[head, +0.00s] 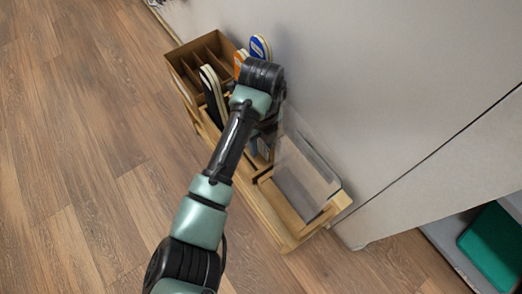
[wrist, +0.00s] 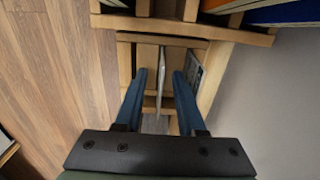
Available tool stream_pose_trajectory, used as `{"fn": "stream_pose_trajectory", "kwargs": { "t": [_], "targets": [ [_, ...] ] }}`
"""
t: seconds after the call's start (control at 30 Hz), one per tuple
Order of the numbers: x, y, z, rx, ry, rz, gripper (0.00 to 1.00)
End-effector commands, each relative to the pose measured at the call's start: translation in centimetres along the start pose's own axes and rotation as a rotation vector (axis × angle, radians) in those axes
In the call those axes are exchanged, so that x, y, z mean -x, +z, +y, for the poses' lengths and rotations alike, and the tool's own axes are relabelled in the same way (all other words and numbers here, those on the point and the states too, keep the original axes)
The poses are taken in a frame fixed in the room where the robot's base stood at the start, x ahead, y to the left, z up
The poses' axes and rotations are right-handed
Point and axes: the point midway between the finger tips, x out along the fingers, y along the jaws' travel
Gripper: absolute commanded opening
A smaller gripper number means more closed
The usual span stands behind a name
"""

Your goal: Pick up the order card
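In the wrist view, a thin pale card (wrist: 161,78) stands on edge in a wooden slot, seen almost edge-on. It is probably the order card, but its face cannot be read. My gripper (wrist: 160,74) is open, with one blue finger on each side of it and gaps showing between. A second flat grey-blue piece (wrist: 194,72) stands to the right of the right finger. In the head view, my arm reaches down over the wooden rack (head: 266,218) and mostly hides the fingers and the card.
The rack's back part has brown compartments (head: 207,52) with black (head: 213,95), orange and blue (head: 260,46) insoles. A clear panel (head: 305,165) stands at its front right. A grey wall (head: 380,90) rises close on the right. Wood floor (head: 80,130) is free at left.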

Motion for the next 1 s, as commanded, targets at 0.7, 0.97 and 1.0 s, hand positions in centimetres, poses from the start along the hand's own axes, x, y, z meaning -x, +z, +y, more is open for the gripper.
{"fn": "stream_pose_trajectory", "kwargs": {
  "t": [0.7,0.97,1.0],
  "targets": [
    [0.1,0.0,0.0,0.0,0.0,0.0,0.0],
    [1.4,0.0,0.0,0.0,-0.001,-0.001,0.0],
    [2.1,0.1,0.0,-0.001,-0.002,-0.002,0.0]
  ]
}}
